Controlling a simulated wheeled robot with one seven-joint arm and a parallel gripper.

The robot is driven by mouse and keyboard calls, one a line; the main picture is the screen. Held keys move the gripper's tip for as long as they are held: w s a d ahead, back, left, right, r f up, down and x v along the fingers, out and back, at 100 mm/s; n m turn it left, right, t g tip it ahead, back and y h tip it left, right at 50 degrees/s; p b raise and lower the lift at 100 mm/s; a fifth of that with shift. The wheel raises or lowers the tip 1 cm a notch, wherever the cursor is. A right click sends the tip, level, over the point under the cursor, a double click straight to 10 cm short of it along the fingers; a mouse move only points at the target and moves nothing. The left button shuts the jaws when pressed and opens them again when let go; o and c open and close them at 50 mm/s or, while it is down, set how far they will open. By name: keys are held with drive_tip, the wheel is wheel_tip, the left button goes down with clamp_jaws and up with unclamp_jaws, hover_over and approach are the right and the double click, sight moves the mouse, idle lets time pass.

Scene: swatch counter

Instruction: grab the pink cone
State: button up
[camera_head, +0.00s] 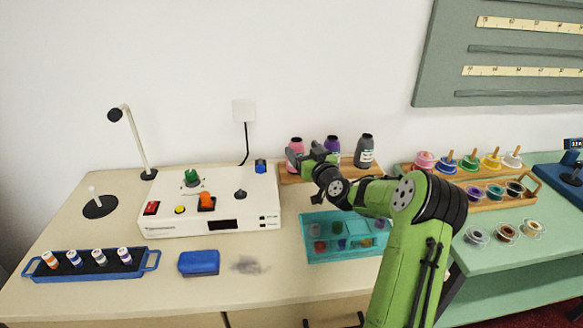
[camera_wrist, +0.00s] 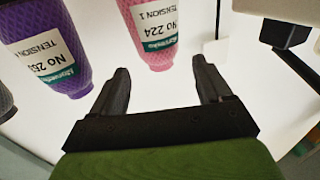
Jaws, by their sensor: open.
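The pink cone (camera_head: 296,144) stands on a wooden shelf (camera_head: 289,179) at the back of the counter, left of a purple cone (camera_head: 332,144). Its lower part is hidden behind my gripper (camera_head: 299,160) in the head view. In the wrist view the pink cone (camera_wrist: 153,32) has a white and teal label and appears upside down. It lies beyond the fingertips, between the lines of the two fingers. My gripper (camera_wrist: 162,82) is open, with nothing between its fingers.
A dark grey cone (camera_head: 364,151) stands right of the purple one. A white control box (camera_head: 225,215) is left of the shelf. A teal tray (camera_head: 315,255) with small jars sits in front. The purple cone (camera_wrist: 45,45) is close by at left in the wrist view.

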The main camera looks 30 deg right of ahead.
sight(295, 139)
drive_tip(key=w, duration=0.5)
drive_tip(key=w+d, duration=0.1)
drive_tip(key=w, duration=0.1)
drive_tip(key=shift+w+r, duration=0.1)
drive_tip(key=shift+w, duration=0.05)
drive_tip(key=shift+c, duration=0.2)
